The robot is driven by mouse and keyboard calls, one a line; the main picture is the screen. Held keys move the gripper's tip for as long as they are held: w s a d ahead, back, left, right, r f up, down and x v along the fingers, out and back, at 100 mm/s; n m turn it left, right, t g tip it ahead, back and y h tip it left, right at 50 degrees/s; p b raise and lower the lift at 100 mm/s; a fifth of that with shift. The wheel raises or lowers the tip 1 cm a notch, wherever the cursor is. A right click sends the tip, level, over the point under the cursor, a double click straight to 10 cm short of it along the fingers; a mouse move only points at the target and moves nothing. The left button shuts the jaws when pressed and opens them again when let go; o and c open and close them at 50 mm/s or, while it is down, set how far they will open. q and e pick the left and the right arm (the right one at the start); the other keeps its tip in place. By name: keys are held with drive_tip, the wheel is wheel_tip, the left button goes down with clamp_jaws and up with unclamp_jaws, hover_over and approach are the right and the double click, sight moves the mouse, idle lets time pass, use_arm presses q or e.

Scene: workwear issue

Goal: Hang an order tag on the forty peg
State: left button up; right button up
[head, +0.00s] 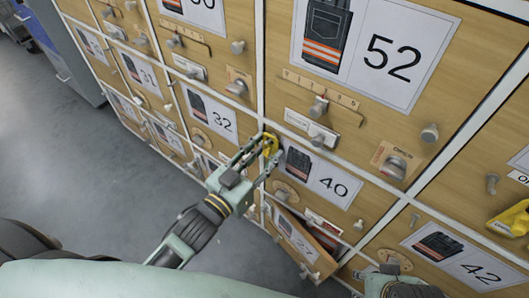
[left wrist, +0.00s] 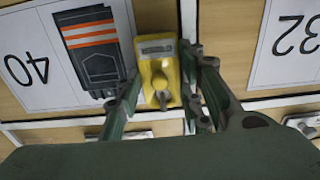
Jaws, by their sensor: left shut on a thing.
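My left gripper (head: 268,150) is shut on a yellow tag (head: 271,144), at the upper left of the panel marked 40 (head: 325,182). In the left wrist view the tag (left wrist: 154,67) sits between the fingers (left wrist: 162,95), beside the 40 label (left wrist: 75,57). A bare metal peg (head: 358,225) stands at the right of the 40 panel. My right gripper (head: 393,283) is partly in view at the bottom; its fingers are not clear.
Wooden panels with pegs, knobs and number labels fill the front, including 52 (head: 392,58), 32 (head: 210,115) and 42 (head: 470,265). A drawer (head: 305,238) below 40 stands out, tilted. Another yellow item (head: 512,218) is at the right edge. Grey floor (head: 75,150) is clear at left.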

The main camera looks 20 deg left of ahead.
use_arm(q)
drive_tip(key=o, duration=0.9)
drive_tip(key=shift+s, duration=0.1)
drive_tip(key=v, duration=1.1)
drive_tip(key=shift+s+a, duration=0.15)
drive_tip(key=shift+s, duration=0.25)
